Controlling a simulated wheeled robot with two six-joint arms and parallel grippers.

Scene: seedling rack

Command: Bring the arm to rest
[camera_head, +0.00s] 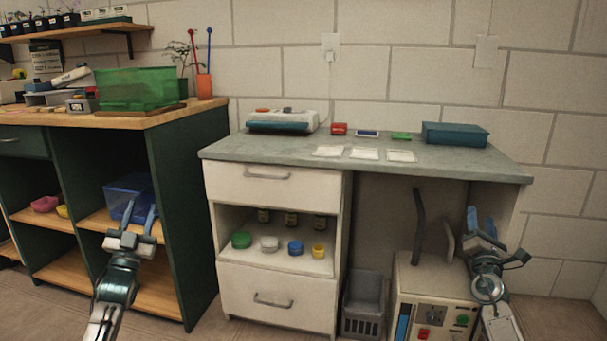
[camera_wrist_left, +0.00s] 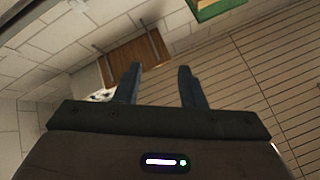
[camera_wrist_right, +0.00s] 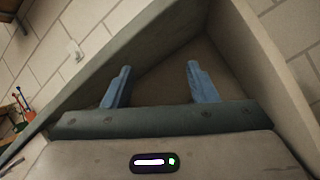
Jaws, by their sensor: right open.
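My left gripper (camera_head: 139,219) is raised in front of the dark green cabinet on the left. Its two fingers stand apart with nothing between them, as the left wrist view (camera_wrist_left: 158,85) also shows. My right gripper (camera_head: 482,222) is in front of the right end of the grey-topped desk, above and beside a beige machine. Its blue fingers are apart and empty in the right wrist view (camera_wrist_right: 160,85), facing the recess under the desk.
A grey-topped desk (camera_head: 225,148) stands in the middle, with packets and a teal box (camera_head: 454,134) on top. A beige machine (camera_head: 440,285) and a grey bin (camera_head: 363,300) stand below. The wooden-topped cabinet (camera_head: 170,116) at left carries a green crate (camera_head: 140,88); a blue bin (camera_head: 122,195) is inside.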

